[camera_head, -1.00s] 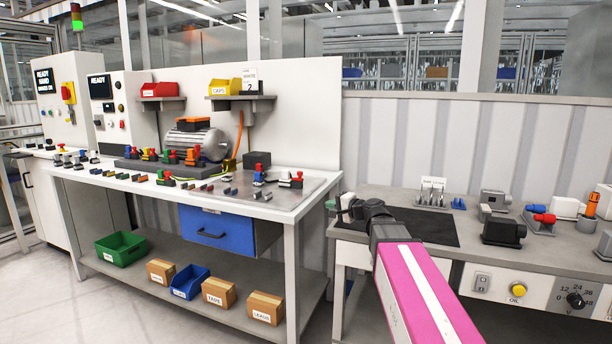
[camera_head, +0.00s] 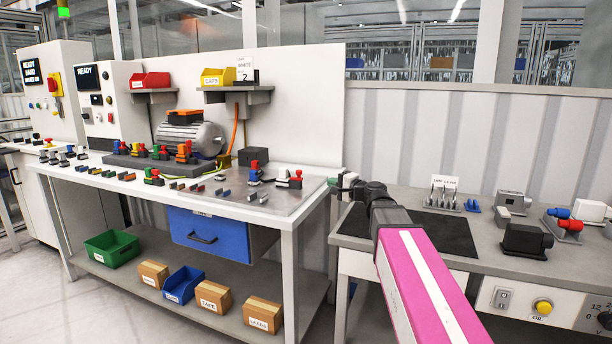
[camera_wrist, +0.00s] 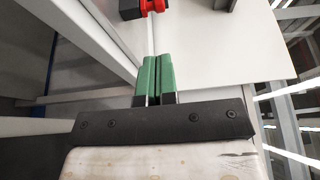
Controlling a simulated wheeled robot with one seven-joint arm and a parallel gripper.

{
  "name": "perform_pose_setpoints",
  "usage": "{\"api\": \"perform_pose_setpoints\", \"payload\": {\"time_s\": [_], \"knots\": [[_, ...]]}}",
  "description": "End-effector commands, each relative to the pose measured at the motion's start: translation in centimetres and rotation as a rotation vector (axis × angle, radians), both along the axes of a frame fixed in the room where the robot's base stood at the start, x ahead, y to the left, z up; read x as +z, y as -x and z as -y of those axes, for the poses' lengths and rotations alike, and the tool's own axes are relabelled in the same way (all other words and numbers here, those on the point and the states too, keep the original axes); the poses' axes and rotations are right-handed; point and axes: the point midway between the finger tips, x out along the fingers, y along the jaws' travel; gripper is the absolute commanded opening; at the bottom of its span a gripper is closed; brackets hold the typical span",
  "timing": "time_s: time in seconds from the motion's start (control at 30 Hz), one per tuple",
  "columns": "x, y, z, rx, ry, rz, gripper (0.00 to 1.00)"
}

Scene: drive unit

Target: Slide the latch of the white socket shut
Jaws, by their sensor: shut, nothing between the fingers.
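A small socket with a white body and a red top (camera_head: 290,179) stands on the grey plate at the right end of the long bench. Whether its latch is open or shut is too small to tell. In the wrist view, my green fingers (camera_wrist: 157,72) are together and empty. A red and black part (camera_wrist: 142,8) shows at the top edge, beyond the fingertips; I cannot tell which socket it belongs to.
The grey plate (camera_head: 290,203) is bare at its front right. A dark box (camera_head: 252,157) stands behind the sockets, and a motor (camera_head: 195,137) further left. A second table (camera_head: 361,243) with a black mat and several fixtures lies right, under my arm.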

Motion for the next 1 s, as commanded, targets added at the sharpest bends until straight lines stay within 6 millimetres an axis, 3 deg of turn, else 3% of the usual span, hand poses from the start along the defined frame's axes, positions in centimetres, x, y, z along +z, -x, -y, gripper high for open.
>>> {"api": "perform_pose_setpoints", "payload": {"time_s": [0.23, 0.7, 1.0], "knots": [[0.0, -1.2, -1.1, 0.001, 0.0, 0.0, 0.0], [0.0, -7.0, -7.5, 0.002, 0.0, 0.0, 0.0], [0.0, -9.2, -10.0, 0.0, 0.0, 0.0, 0.0]]}}
